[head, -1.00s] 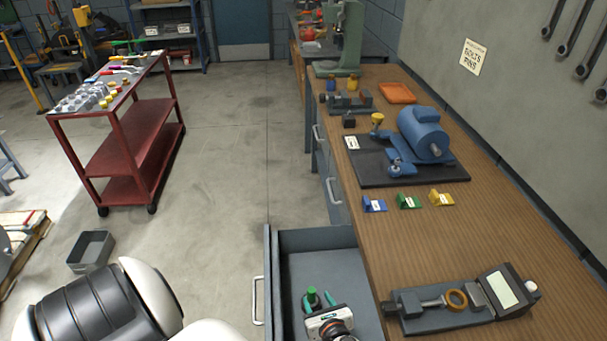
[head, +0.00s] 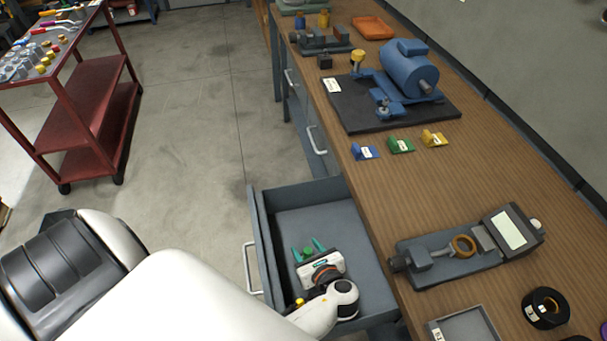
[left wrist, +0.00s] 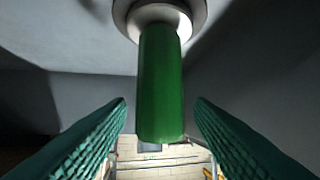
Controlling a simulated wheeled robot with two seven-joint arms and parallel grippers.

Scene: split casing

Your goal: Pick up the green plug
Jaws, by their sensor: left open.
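The green plug (head: 308,252) is in the open grey drawer (head: 258,230), seen from above between my left gripper's teal fingers. In the left wrist view the plug (left wrist: 160,85) is a smooth green cylinder joined to a round, pale grey flange (left wrist: 160,14). My left gripper (head: 308,247) is open, with one finger on each side of the plug. Its fingers also show in the left wrist view (left wrist: 161,108), with gaps between them and the plug. My right gripper is out of view.
The workbench (head: 400,190) to the right carries a blue motor (head: 407,72), blue, green and yellow labelled blocks, and a gauge fixture (head: 470,246). A red cart (head: 85,85) stands at the left, with clear floor between.

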